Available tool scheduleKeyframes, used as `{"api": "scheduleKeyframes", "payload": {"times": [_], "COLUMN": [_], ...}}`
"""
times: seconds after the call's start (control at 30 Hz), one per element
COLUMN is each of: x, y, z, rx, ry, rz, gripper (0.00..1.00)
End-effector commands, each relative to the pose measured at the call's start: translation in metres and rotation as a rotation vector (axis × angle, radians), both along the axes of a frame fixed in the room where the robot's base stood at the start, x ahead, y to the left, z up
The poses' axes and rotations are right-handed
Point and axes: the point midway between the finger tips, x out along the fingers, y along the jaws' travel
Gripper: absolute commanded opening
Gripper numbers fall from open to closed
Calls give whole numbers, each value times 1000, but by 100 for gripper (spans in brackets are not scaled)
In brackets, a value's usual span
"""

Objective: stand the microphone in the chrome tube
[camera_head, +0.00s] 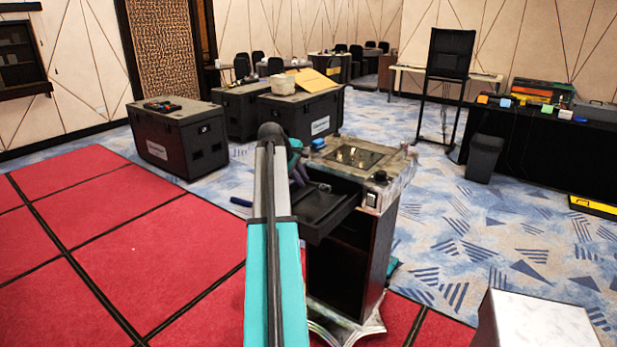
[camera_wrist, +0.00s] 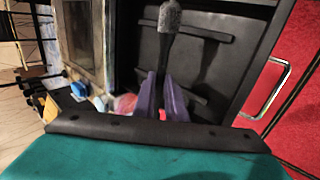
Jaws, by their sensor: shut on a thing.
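The microphone, with a grey rounded head and dark handle, shows in the wrist view (camera_wrist: 170,18). My gripper's purple fingers (camera_wrist: 163,82) are shut on its handle, with the head pointing away from the wrist. The microphone is over the black tray of the stand, and its gap to the tray is hard to judge. In the head view my gripper (camera_head: 299,173) is partly hidden behind my arm, at the tray's left side, and the small grey microphone head (camera_head: 324,187) shows beside it. I cannot make out the chrome tube for certain in either view.
The black tray (camera_head: 318,222) juts from the dark stand (camera_head: 345,262), below its marbled top. A black knob (camera_head: 380,176) and a small greyish object (camera_head: 404,148) sit on that top. A bent metal handle (camera_wrist: 268,92) borders the tray. Black cases (camera_head: 178,135) stand farther back.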

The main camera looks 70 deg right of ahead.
Motion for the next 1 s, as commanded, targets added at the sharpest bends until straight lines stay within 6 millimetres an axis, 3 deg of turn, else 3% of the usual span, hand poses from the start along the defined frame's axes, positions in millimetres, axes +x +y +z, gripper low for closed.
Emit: {"api": "scheduleKeyframes", "payload": {"times": [0.17,0.47,1.0], "x": [43,128,253], "y": [27,92,232], "z": [0,1,4], "rx": [6,16,30], "ry": [-2,-2,1], "rz": [32,95,203], "gripper": [0,0,0]}}
